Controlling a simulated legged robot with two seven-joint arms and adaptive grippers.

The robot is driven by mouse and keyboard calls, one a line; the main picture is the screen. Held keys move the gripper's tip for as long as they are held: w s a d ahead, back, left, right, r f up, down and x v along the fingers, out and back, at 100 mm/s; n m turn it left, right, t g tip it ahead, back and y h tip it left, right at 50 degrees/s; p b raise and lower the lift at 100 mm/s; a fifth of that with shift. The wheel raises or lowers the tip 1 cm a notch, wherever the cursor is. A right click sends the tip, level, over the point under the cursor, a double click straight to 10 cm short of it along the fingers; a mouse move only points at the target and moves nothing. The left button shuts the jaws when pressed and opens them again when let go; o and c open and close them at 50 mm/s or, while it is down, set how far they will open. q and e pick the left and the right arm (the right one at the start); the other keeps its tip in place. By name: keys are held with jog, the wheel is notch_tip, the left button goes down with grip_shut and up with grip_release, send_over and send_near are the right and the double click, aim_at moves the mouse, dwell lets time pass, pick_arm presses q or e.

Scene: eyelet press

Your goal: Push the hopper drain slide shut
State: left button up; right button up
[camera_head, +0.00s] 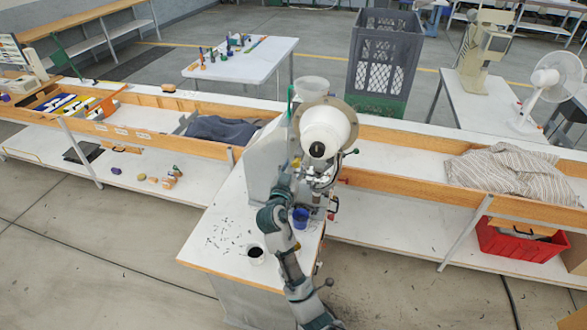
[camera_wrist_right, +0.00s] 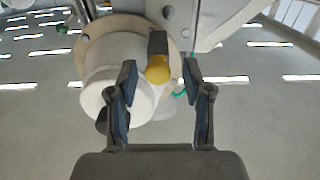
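The eyelet press (camera_head: 262,165) stands on a white bench, with a white rounded hopper (camera_head: 325,130) at its head. In the right wrist view the hopper (camera_wrist_right: 112,85) shows from below, beside a dark tab with a yellow knob (camera_wrist_right: 158,69), which I take to be the drain slide. My right gripper (camera_wrist_right: 160,82) is open, its fingers on either side of the knob; I cannot tell if they touch it. In the head view my right gripper (camera_head: 290,170) is small and partly lost against the press. My left gripper is not in view.
A blue cup (camera_head: 300,217) stands below the press head, and a white cup with dark contents (camera_head: 256,254) is at the bench front. Small dark bits lie scattered on the bench. Striped cloth (camera_head: 515,172) lies on the right, dark cloth (camera_head: 220,130) on the left.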

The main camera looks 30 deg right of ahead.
jog(key=v, duration=1.2)
jog(key=shift+w+f, duration=0.1)
jog(key=shift+w, duration=0.05)
